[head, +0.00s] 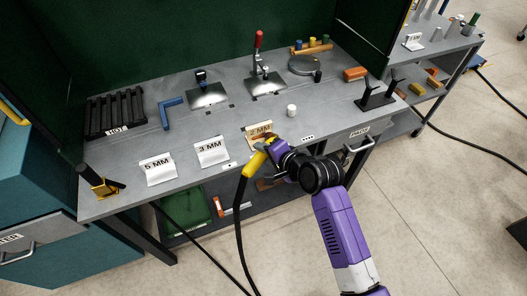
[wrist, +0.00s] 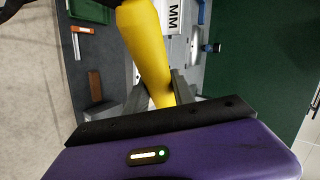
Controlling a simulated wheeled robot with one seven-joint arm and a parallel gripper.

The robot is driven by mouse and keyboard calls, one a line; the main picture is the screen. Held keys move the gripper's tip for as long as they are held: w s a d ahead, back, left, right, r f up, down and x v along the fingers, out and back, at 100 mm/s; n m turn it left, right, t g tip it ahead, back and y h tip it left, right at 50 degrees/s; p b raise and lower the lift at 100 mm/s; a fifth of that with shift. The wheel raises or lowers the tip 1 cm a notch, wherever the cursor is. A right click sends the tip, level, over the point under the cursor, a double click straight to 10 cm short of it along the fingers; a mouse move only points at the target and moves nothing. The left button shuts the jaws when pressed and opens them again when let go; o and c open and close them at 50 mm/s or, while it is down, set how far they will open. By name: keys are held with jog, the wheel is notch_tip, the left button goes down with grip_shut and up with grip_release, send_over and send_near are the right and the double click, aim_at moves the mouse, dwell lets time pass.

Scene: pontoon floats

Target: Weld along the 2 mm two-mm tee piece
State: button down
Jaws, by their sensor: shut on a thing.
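The 2 MM tee piece (head: 258,130) stands near the front edge of the grey bench, its label facing the front. My gripper (head: 268,148) is just in front of it and hides its lower right part. My gripper is shut on a yellow welding torch (head: 254,165); the torch also crosses the wrist view (wrist: 147,45) between the grey fingers (wrist: 158,95). The torch's tip is hard to make out, so I cannot tell whether it touches the tee piece. In the wrist view a plate marked MM (wrist: 173,15) shows at the top; its number is hidden.
The 3 MM (head: 212,152) and 5 MM (head: 158,169) pieces stand to the left. A white cylinder (head: 291,111) is behind my gripper. Clamps (head: 265,80), a HOT rack (head: 117,115) and a black torch stand (head: 376,98) are on the bench. The torch's cable (head: 238,225) hangs over the front.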

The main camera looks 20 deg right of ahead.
jog(key=shift+r, duration=0.25)
jog(key=shift+s+r+p, duration=0.9)
jog(key=shift+r+p, duration=0.2)
jog(key=shift+p, duration=0.15)
jog(key=shift+a+v, duration=0.25)
jog(key=shift+v, duration=1)
